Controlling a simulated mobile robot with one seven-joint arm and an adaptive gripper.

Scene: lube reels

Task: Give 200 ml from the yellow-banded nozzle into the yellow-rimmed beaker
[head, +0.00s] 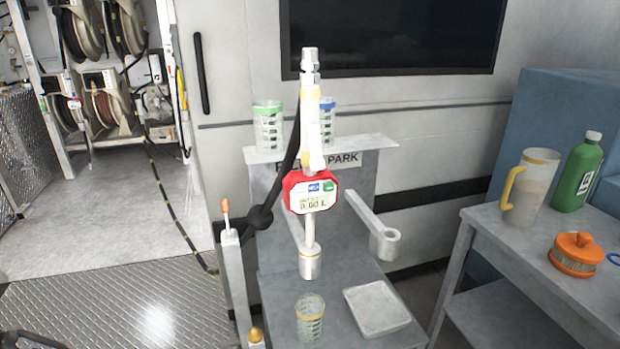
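The yellow-banded nozzle (311,130) stands upright in the middle, with a red-framed meter (313,192) whose display appears to read 0.00 L. Its thin spout points down into a yellow-marked cylindrical holder (310,265); whether it is seated there I cannot tell for sure. The yellow-rimmed beaker (310,320), clear and graduated, stands on the grey bench below the holder and looks empty. My gripper is not in view, and nothing visible holds the nozzle.
Green-rimmed (268,125) and blue-rimmed (326,120) beakers stand on the shelf behind. An empty ring holder (385,242) and a shallow tray (377,308) are right. A black hose (262,217) trails left. A side table (510,235) carries a jug, green bottle and orange-lidded pot.

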